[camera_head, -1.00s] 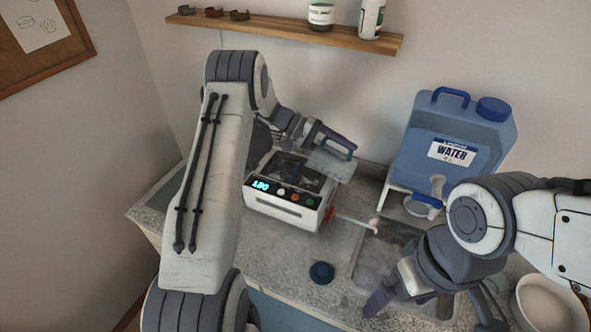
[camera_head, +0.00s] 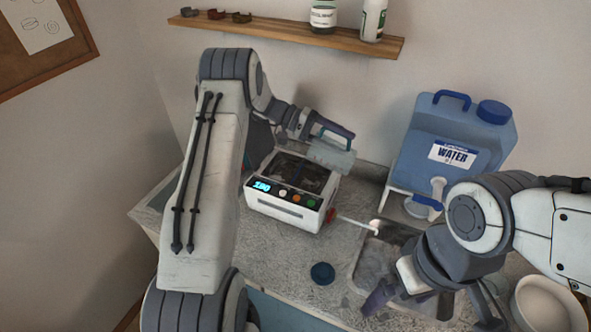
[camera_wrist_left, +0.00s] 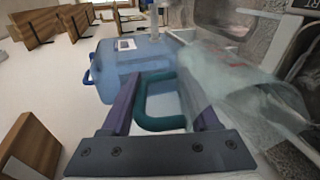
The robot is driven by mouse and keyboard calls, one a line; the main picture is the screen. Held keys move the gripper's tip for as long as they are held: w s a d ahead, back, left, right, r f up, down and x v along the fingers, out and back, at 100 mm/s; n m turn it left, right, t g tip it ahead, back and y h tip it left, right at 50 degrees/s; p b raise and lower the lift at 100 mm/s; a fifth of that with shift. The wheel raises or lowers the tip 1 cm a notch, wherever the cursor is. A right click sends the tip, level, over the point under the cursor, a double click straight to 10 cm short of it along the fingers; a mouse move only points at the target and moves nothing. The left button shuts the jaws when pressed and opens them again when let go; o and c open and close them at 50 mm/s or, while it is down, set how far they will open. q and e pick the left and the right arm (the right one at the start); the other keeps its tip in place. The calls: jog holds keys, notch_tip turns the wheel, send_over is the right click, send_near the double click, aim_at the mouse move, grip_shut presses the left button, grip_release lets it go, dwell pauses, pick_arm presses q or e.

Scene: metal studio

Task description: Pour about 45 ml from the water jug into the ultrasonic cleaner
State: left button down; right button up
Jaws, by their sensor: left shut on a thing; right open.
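The ultrasonic cleaner (camera_head: 285,208) is a white box on the counter with a lit display, coloured buttons and an open dark basin. My left gripper (camera_head: 340,131) is shut on the teal handle of the clear water jug (camera_head: 330,157) and holds it above the cleaner's back right edge. The jug looks tilted; its water level and any stream cannot be made out. In the left wrist view the jug (camera_wrist_left: 245,85) lies right of the fingers, with its handle (camera_wrist_left: 150,105) between them. My right gripper (camera_head: 432,306) is open and empty over the sink's front.
A large blue water container (camera_head: 455,140) with a tap stands on a white stand at the right. The sink (camera_head: 372,262) is right of the cleaner. A dark blue round cap (camera_head: 322,273) lies on the counter. A white bowl (camera_head: 545,305) is at the lower right. A wooden shelf (camera_head: 290,34) is above.

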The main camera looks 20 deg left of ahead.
pick_arm(q)
jog(key=shift+a+r, duration=0.2)
jog(key=shift+r, duration=0.9)
jog(key=shift+f, duration=0.1)
jog(key=shift+d, duration=0.15)
jog(key=shift+d, duration=0.3)
jog(key=shift+a+r+h+p, duration=0.15)
jog(key=shift+r+h+p, duration=0.2)
jog(key=shift+r, duration=0.55)
